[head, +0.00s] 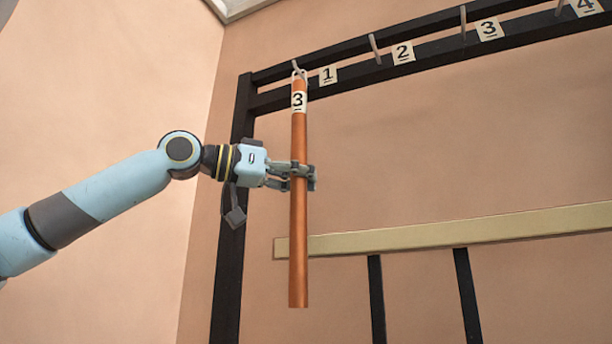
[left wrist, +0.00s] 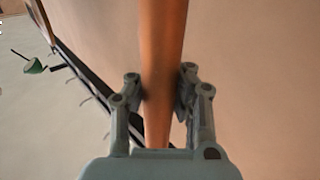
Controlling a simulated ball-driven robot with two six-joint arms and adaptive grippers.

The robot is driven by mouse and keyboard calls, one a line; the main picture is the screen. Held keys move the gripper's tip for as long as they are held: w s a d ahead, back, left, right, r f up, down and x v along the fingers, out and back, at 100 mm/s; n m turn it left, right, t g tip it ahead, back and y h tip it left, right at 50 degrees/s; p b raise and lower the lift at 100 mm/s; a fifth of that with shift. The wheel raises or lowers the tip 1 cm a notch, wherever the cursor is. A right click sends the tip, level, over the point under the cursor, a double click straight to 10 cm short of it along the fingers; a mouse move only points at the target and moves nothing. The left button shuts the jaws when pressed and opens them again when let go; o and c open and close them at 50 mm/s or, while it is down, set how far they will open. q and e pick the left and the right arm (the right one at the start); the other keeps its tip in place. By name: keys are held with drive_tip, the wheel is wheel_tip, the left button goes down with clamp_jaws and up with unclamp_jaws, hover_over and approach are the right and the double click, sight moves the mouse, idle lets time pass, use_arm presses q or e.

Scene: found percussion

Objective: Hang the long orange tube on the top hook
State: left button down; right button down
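The long orange tube (head: 299,230) hangs upright with a white label reading 3 near its top. My left gripper (head: 303,177) is around its upper middle, and in the left wrist view a finger lies on each side of the tube (left wrist: 160,60), seemingly touching it. A small loop at the tube's top (head: 299,74) overlaps the leftmost hook (head: 296,65), beside label 1 (head: 328,75). I cannot tell whether the loop is over the hook or just in front of it. My right gripper is not in view.
The black rack's upper bars (head: 440,48) carry more hooks, by labels 2 (head: 403,52), 3 (head: 489,28) and 4 (head: 585,7). A pale yellow bar (head: 430,234) runs behind and right of the tube. A green object (left wrist: 36,66) shows in the left wrist view.

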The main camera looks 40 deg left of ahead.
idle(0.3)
use_arm(q)
drive_tip(key=c, duration=1.2)
unclamp_jaws()
wheel_tip(320, 180, up, 10)
